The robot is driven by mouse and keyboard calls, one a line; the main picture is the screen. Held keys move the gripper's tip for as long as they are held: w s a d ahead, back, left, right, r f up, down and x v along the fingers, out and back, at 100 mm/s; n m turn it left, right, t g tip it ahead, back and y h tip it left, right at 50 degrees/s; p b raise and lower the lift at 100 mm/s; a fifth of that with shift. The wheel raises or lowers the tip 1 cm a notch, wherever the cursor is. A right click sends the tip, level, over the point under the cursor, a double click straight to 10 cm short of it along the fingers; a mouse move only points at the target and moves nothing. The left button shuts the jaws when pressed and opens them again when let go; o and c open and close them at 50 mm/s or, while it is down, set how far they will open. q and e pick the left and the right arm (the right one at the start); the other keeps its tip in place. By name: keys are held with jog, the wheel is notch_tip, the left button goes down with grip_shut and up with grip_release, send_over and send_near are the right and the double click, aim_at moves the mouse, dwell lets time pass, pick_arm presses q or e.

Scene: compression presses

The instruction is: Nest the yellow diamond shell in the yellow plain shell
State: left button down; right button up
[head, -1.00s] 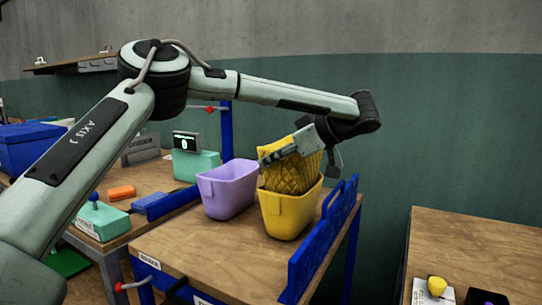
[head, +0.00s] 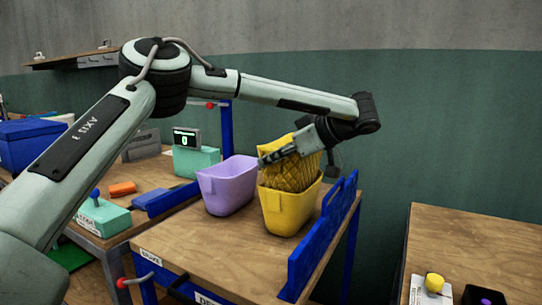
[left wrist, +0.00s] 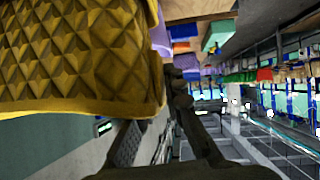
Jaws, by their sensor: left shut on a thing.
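The yellow diamond shell (head: 290,172), with a quilted diamond surface, is tilted, its lower part inside the mouth of the yellow plain shell (head: 288,213). The smooth plain shell stands upright on the wooden table. My left gripper (head: 272,158) is shut on the diamond shell near its upper rim, from above and the right. In the left wrist view the diamond shell (left wrist: 75,55) fills the upper left, beside the fingers. The diamond shell's bottom is hidden inside the plain shell, so I cannot tell how deep it sits. My right gripper is not in view.
A purple shell (head: 228,186) stands close to the left of the plain shell. A blue slotted rail (head: 322,240) runs along the table's right edge. The wooden tabletop (head: 215,248) is clear in front. Another table (head: 480,240) stands at the right, beyond a gap.

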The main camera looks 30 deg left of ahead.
pick_arm(q)
jog(key=c, duration=1.5)
grip_release()
jog(key=shift+c, duration=0.2)
jog(key=shift+r, duration=5)
